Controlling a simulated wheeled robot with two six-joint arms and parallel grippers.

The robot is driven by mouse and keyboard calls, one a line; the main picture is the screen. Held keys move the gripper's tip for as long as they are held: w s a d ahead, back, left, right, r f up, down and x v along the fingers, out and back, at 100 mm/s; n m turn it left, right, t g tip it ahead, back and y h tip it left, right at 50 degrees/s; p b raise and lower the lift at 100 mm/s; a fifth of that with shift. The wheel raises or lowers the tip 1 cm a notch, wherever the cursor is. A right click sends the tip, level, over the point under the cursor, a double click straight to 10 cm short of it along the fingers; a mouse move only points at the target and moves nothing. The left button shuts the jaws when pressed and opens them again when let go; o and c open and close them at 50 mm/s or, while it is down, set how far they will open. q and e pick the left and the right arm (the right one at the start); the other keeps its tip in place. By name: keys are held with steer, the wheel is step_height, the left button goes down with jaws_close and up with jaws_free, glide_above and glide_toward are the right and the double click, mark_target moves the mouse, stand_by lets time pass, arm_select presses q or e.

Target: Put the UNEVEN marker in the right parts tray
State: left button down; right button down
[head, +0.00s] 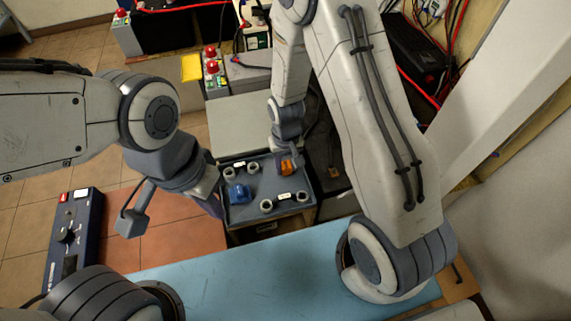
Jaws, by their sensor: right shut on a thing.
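My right gripper (286,157) points down over the dark grey table top (256,186), in its far right part. It is shut on a small orange piece (287,168); I cannot tell whether this is the UNEVEN marker, as no lettering on it is readable. A blue piece (238,194) stands at the left of the same top. Small white labels (284,196) lie between pale rings (266,206); their text is too small to read. My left gripper (212,192) is beside the left edge of the top, and its fingers are not clear. I cannot make out which surface is the right parts tray.
A pale blue bench (240,265) runs across the front. A dark control box (74,240) stands at left. Behind the dark top are a grey-green panel (240,122) and boxes with red buttons (211,68). A black unit with red cables (415,50) stands at back right.

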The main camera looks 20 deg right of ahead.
mark_target(286, 165)
steer(key=c, duration=0.5)
jaws_free()
steer(key=shift+f, duration=0.1)
steer(key=shift+r, duration=0.25)
step_height(286, 165, up, 11)
steer(key=p, duration=0.1)
steer(key=s+a+r+n, duration=0.3)
steer(key=s+r, duration=0.3)
steer(key=s, duration=0.3)
steer(key=s+a+r+n+y, duration=0.1)
steer(key=s+a+r+n, duration=0.3)
steer(key=s+r, duration=0.3)
steer(key=s+a, duration=0.1)
steer(key=s, duration=0.2)
steer(key=shift+r, duration=0.2)
steer(key=shift+r+p, duration=0.1)
steer(key=shift+p, duration=0.2)
